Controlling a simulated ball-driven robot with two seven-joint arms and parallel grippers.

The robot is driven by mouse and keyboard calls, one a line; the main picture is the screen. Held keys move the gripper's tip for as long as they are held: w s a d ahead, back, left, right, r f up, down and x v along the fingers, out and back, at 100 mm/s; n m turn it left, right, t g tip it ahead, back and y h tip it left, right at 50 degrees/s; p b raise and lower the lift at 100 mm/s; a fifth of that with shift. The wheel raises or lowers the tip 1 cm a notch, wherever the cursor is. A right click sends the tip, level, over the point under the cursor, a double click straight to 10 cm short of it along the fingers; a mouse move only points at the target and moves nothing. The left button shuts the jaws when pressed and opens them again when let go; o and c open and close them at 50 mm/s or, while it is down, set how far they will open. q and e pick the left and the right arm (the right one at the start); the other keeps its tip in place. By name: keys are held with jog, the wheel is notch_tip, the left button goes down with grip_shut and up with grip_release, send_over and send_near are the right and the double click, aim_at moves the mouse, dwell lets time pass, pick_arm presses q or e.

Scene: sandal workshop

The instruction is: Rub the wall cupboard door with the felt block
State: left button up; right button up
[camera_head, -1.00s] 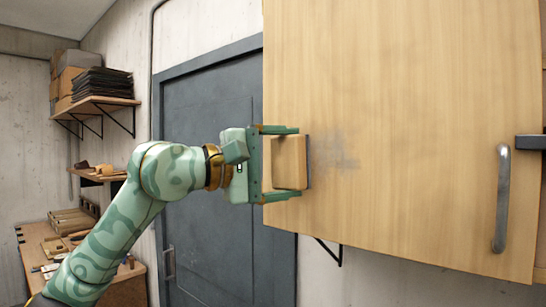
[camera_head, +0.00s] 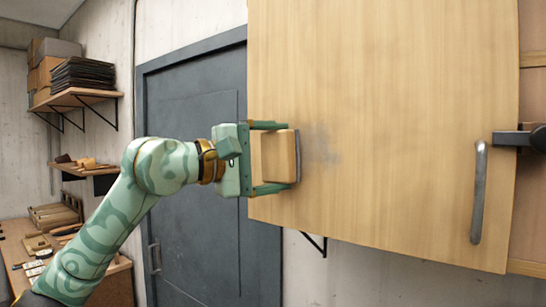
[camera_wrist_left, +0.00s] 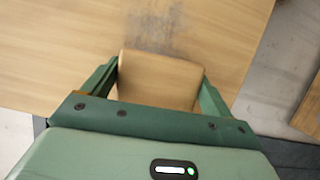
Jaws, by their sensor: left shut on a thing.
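The wall cupboard door (camera_head: 400,90) is a pale wood panel with a metal bar handle (camera_head: 479,192) at its right. A grey smudge (camera_head: 322,146) marks its lower left part and also shows in the left wrist view (camera_wrist_left: 155,25). My left gripper (camera_head: 284,156) is shut on the felt block (camera_head: 275,157), a wooden block with a dark grey pad on its door side. The block is at the door just left of the smudge; pad contact cannot be made out for certain. The block's wooden back shows in the left wrist view (camera_wrist_left: 158,80).
A grey door (camera_head: 195,110) stands behind my left arm. Wall shelves (camera_head: 80,97) and a workbench (camera_head: 20,245) with tools are at the left.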

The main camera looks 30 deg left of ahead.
pick_arm(q)
jog(key=shift+w+p, duration=0.35)
jog(key=shift+w, duration=0.3)
jog(key=shift+d, duration=0.1)
